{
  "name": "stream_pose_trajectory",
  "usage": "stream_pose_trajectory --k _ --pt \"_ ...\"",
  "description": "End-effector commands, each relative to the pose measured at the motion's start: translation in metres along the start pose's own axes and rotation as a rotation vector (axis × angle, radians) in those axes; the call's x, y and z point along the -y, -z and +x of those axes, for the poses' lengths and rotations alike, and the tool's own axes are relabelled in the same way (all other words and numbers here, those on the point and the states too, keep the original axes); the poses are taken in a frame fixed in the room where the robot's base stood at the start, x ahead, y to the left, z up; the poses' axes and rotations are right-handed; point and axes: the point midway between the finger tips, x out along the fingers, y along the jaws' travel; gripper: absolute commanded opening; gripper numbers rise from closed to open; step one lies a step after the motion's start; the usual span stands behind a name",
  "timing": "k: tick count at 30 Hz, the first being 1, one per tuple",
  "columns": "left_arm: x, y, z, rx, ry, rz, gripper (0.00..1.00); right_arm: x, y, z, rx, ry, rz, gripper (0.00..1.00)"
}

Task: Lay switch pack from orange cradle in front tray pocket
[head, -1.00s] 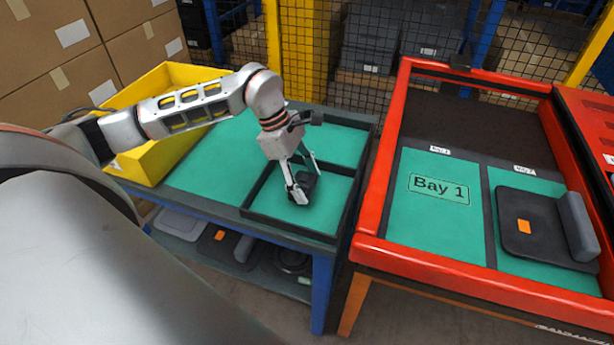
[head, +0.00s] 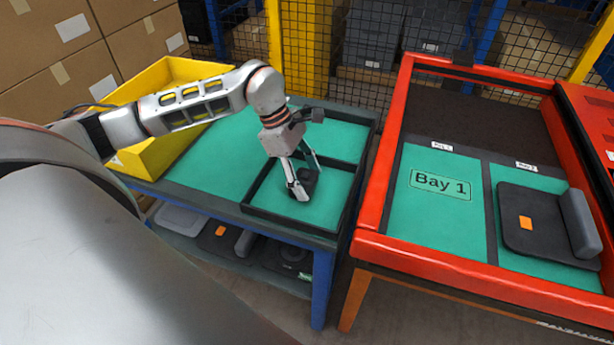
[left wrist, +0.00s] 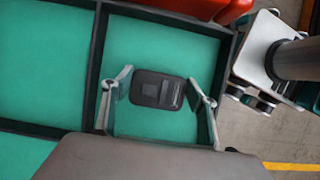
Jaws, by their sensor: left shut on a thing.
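The switch pack (head: 308,182) is a small dark block with rounded corners. My left gripper (head: 307,179) points down and is shut on the pack, inside the front pocket (head: 326,213) of the black-walled tray (head: 285,226). In the left wrist view the pack (left wrist: 145,88) lies flat between the two fingertips (left wrist: 159,88), with green pocket floor around it. It is at or just above the floor; I cannot tell if it touches. No orange cradle shows. My right gripper is not in view.
A yellow bin (head: 150,110) stands at the left of the green bench (head: 205,165). To the right is a red-framed table (head: 372,205) with Bay 1 (head: 415,225) empty and a dark pad (head: 535,222) in the other bay. Wire mesh (head: 300,40) stands behind.

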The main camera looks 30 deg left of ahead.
Motion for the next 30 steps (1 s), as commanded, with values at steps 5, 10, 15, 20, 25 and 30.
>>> stream_pose_trajectory --k 5,10,15,20,25,30 --pt "0.0 0.002 0.003 0.0 0.0 0.0 0.15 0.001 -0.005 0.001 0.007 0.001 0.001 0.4" --pt "0.0 0.003 0.006 0.0 0.0 -0.001 0.15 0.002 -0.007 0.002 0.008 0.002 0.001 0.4" --pt "0.0 0.003 0.006 0.0 0.0 0.0 0.78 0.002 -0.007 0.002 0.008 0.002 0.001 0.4" --pt "0.0 0.003 0.006 0.0 0.0 0.0 0.78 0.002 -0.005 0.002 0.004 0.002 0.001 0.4" --pt "0.0 0.003 0.006 0.0 0.0 0.0 0.78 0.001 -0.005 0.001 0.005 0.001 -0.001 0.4" --pt "-0.001 0.003 -0.01 -0.001 -0.003 0.0 0.78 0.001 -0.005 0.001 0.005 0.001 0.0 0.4"
